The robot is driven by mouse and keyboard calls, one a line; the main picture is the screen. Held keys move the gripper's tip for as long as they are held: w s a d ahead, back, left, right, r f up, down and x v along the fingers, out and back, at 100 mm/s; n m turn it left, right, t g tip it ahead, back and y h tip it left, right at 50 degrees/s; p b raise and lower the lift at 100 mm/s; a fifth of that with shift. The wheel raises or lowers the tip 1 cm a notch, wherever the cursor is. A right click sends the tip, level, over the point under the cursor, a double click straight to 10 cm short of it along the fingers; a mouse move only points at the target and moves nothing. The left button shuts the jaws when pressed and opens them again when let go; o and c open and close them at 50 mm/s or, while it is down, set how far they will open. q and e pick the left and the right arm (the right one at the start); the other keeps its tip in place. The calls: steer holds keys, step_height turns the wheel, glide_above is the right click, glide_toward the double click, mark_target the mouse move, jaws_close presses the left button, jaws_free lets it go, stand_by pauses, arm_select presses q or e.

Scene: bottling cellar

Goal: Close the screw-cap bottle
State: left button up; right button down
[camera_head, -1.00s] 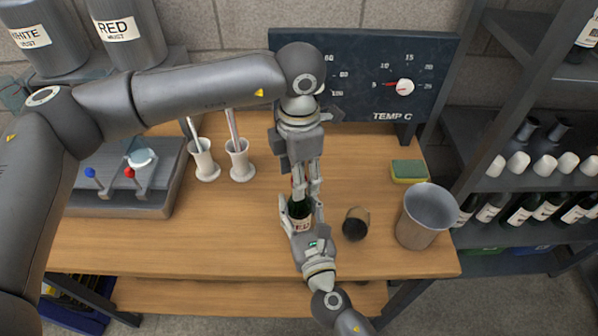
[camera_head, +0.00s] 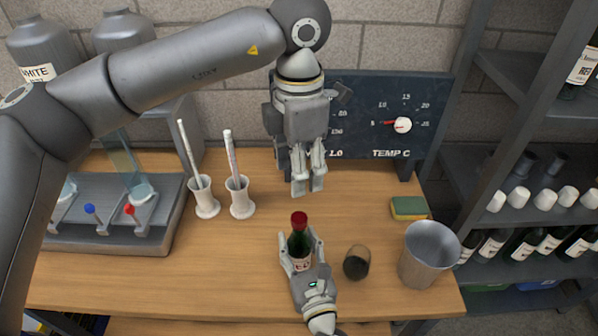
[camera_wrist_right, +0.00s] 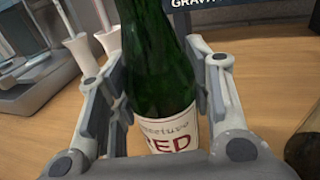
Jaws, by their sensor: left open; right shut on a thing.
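The green bottle (camera_head: 300,243) stands upright near the front of the wooden bench, with a red cap (camera_head: 299,219) on its mouth. How tightly the cap sits cannot be told. My right gripper (camera_head: 299,238) is shut around the bottle body from the front. In the right wrist view the bottle (camera_wrist_right: 158,65) is between both fingers, with its "RED" label (camera_wrist_right: 168,134) below them; its top is out of view. My left gripper (camera_head: 308,186) is open and empty, above and behind the cap and apart from it.
A dark-filled glass (camera_head: 356,262) stands close right of the bottle, with a metal bucket (camera_head: 428,255) farther right. A sponge (camera_head: 408,208) lies behind them. Two white cylinders (camera_head: 240,198) with sticks stand left. The dial board (camera_head: 375,100) is behind my left gripper.

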steer(key=shift+f, duration=0.1)
steer(key=c, duration=0.6)
jaws_free()
steer(key=v, duration=1.2)
steer(key=shift+s, duration=0.1)
